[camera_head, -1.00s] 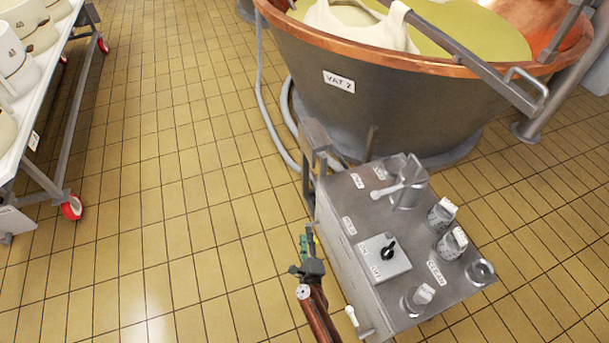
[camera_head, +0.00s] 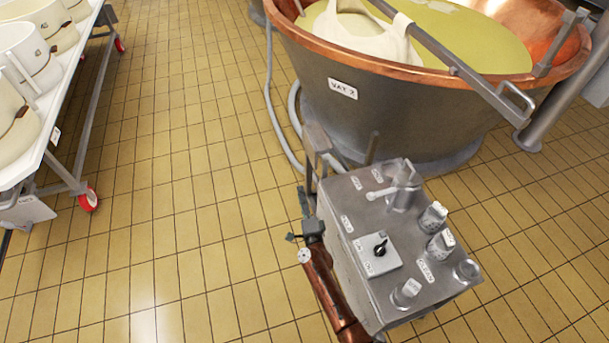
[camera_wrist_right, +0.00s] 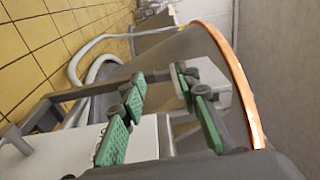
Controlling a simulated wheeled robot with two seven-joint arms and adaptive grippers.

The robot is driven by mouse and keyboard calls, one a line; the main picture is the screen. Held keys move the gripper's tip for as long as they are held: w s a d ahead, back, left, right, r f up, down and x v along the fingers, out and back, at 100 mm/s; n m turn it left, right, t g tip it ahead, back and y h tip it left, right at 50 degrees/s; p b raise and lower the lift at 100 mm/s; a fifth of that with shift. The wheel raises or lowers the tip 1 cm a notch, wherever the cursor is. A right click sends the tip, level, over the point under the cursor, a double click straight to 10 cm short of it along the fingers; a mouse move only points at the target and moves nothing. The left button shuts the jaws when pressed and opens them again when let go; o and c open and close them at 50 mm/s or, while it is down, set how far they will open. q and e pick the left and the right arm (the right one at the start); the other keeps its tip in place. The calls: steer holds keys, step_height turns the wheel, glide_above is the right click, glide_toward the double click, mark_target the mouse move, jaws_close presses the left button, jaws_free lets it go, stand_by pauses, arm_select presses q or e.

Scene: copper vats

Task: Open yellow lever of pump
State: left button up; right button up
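The pump (camera_head: 425,281) is a grey metal box on the floor in front of the vat, with a pale lever (camera_head: 381,192) and several knobs on its top. I see no clearly yellow lever in the current views. My right gripper (camera_head: 306,205) is low beside the pump's left side, near the corner towards the vat, and its tips are partly hard to make out. In the right wrist view, the right gripper (camera_wrist_right: 158,80) has its green-padded fingers apart with nothing visibly held between them. Grey pump surfaces show behind them. My left gripper is out of view.
The copper-rimmed vat (camera_head: 400,105) stands behind the pump, with grey hoses (camera_head: 272,110) running down to the floor. A white wheeled table (camera_head: 68,125) with pale tubs is at the left. The tiled floor (camera_head: 190,190) between is clear.

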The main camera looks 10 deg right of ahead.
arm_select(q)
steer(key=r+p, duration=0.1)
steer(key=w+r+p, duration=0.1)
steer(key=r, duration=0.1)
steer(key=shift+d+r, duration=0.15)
arm_select(e)
step_height(320, 180, up, 9)
steer(key=w+n+t+y, duration=0.1)
steer(key=w+n, duration=0.1)
steer(key=n, duration=0.2)
steer(key=shift+w+d+r+n, duration=0.2)
steer(key=shift+w+d+n, duration=0.1)
steer(key=shift+w, duration=0.05)
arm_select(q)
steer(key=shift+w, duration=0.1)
arm_select(e)
steer(key=shift+r, duration=0.1)
